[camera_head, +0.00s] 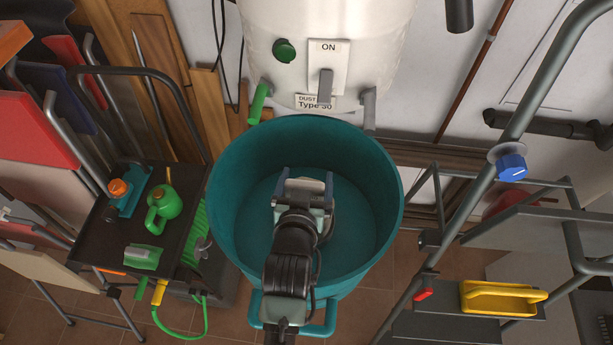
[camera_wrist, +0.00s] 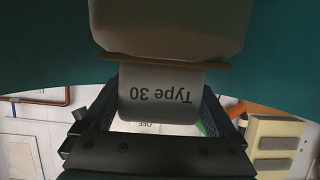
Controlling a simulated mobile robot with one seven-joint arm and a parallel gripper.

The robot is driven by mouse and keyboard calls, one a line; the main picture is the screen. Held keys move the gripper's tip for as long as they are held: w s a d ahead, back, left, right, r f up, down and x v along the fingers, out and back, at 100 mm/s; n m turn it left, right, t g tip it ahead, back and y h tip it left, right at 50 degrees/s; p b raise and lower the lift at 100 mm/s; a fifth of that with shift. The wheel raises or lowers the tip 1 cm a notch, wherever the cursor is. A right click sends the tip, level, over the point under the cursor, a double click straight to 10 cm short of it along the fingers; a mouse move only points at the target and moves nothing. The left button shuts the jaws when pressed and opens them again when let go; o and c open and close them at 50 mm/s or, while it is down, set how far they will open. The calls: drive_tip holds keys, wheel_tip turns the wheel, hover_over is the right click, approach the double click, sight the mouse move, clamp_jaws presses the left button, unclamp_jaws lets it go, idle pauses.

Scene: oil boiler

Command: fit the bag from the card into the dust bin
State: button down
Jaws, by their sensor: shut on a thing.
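The dust bin (camera_head: 384,200) is a large round teal tub with an open top, standing below the white boiler. My gripper (camera_head: 304,182) is over the bin's opening, pointing in towards its far side. In the wrist view my gripper (camera_wrist: 163,128) is shut on a grey bag (camera_wrist: 165,28). The bag has a brown collar strip (camera_wrist: 165,62) and a tab reading "Type 30", upside down, between the fingers. Teal bin wall fills the background beside the bag. The label (camera_head: 315,102) on the boiler reads "DUST Type 30". I cannot tell whether the bag touches the bin.
The boiler (camera_head: 325,35) carries a lever by "ON" and a green knob (camera_head: 284,50). A black cart (camera_head: 122,228) with a green can (camera_head: 162,207) stands left. Grey shelves with a yellow tray (camera_head: 497,298) and a slanting rail (camera_head: 480,145) stand right.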

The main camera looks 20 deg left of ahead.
drive_tip(key=shift+f+b, duration=0.8)
drive_tip(key=shift+f, duration=0.25)
unclamp_jaws()
wheel_tip(320, 180, up, 10)
drive_tip(key=b, duration=0.1)
drive_tip(key=shift+b, duration=0.35)
